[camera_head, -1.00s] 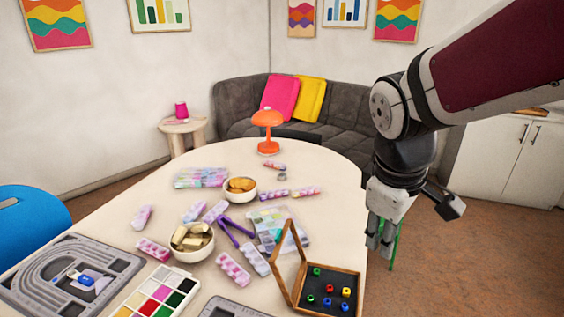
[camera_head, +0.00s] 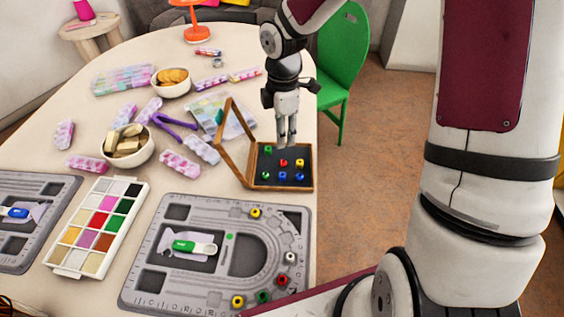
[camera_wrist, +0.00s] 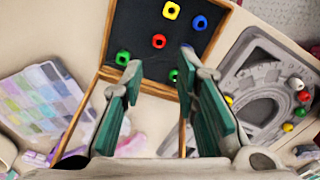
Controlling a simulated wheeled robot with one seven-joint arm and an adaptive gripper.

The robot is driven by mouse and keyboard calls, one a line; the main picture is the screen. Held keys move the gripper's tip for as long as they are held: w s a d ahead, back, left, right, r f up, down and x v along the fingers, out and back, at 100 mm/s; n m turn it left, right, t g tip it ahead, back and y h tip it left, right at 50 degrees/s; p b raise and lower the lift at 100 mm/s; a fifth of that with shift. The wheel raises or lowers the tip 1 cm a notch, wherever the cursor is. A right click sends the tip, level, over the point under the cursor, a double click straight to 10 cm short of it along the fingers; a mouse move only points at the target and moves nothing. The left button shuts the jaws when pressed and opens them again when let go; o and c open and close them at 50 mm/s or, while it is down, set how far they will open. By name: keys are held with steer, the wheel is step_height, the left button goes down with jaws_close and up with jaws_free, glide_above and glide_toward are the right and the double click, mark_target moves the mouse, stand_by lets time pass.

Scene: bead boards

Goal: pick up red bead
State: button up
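A red bead (camera_head: 283,162) lies in the dark-lined wooden box (camera_head: 310,183) with yellow, green and blue beads around it. In the wrist view this red bead (camera_wrist: 158,41) shows between and just beyond my fingertips. My gripper (camera_head: 287,143) hangs pointing down over the box, above the beads. In the wrist view my gripper (camera_wrist: 160,62) is open, with nothing between its fingers. One finger partly hides a blue bead (camera_wrist: 187,46). Another red bead (camera_head: 283,279) sits on the grey bead board (camera_head: 165,297) at the front.
The box's open lid (camera_head: 236,139) stands tilted on its left side. A bowl (camera_head: 137,157), a paint palette (camera_head: 130,199) and several bead strips lie left of it. A green chair (camera_head: 342,65) stands off the table's right edge.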

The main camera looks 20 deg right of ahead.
mark_target(283, 159)
step_height(283, 159, down, 10)
steer(key=shift+f+b, duration=0.15)
steer(key=shift+b, duration=0.85)
steer(key=shift+d, duration=0.1)
steer(key=c, duration=0.5)
